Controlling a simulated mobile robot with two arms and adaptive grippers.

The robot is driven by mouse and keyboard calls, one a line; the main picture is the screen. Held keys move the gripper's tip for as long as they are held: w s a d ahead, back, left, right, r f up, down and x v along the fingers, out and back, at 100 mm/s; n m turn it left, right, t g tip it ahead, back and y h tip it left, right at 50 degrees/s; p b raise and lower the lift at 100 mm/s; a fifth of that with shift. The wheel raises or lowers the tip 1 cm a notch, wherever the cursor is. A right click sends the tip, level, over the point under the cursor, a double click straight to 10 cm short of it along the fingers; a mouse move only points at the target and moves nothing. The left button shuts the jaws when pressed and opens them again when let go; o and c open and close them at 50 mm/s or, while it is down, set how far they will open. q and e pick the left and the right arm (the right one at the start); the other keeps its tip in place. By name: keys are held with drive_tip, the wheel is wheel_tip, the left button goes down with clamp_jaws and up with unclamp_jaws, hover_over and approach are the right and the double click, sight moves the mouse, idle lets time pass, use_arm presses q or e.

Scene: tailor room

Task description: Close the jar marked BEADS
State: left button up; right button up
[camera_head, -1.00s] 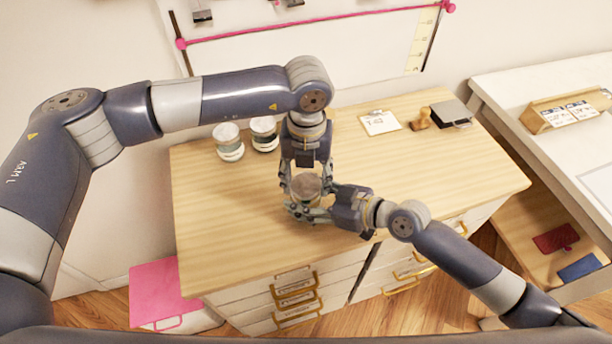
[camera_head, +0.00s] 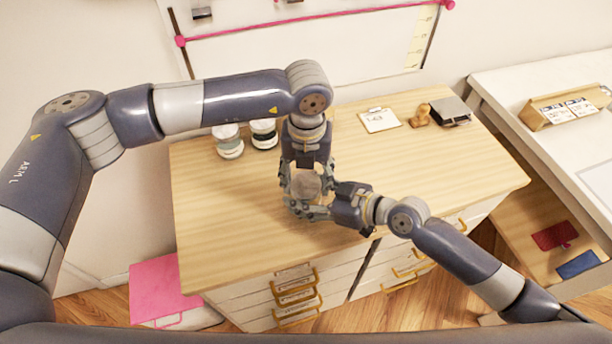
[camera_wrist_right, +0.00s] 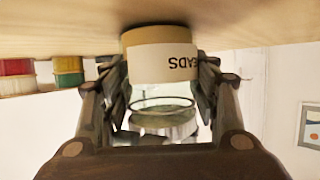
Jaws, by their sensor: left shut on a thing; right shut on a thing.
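The jar marked BEADS (camera_wrist_right: 160,52) stands on the wooden cabinet top; the right wrist view shows it upside down, with its label and clear glass. My right gripper (camera_head: 312,213) is shut around the jar from the right; its fingers flank the glass in the right wrist view (camera_wrist_right: 162,92). My left gripper (camera_head: 306,190) points down over the jar and is shut on the round greyish lid (camera_head: 306,184). The lid is at the jar's mouth, near the glass rim in the right wrist view. I cannot tell whether it sits fully on. My fingers hide much of the jar.
Two other jars (camera_head: 228,142) (camera_head: 264,134) stand at the back left of the cabinet top (camera_head: 225,215). A clipboard (camera_head: 380,121), a wooden stamp (camera_head: 419,115) and a dark box (camera_head: 450,110) lie at the back right. The surface left and right is clear.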

use_arm(q)
drive_tip(key=shift+a+f, duration=0.3)
drive_tip(key=shift+f, duration=0.05)
drive_tip(key=shift+r+y, duration=0.35)
drive_tip(key=shift+y, duration=0.15)
drive_tip(key=shift+c, duration=0.5)
drive_tip(key=shift+a, duration=0.15)
drive_tip(key=shift+c, duration=0.2)
drive_tip(key=shift+r+h, duration=0.2)
drive_tip(key=shift+h, duration=0.2)
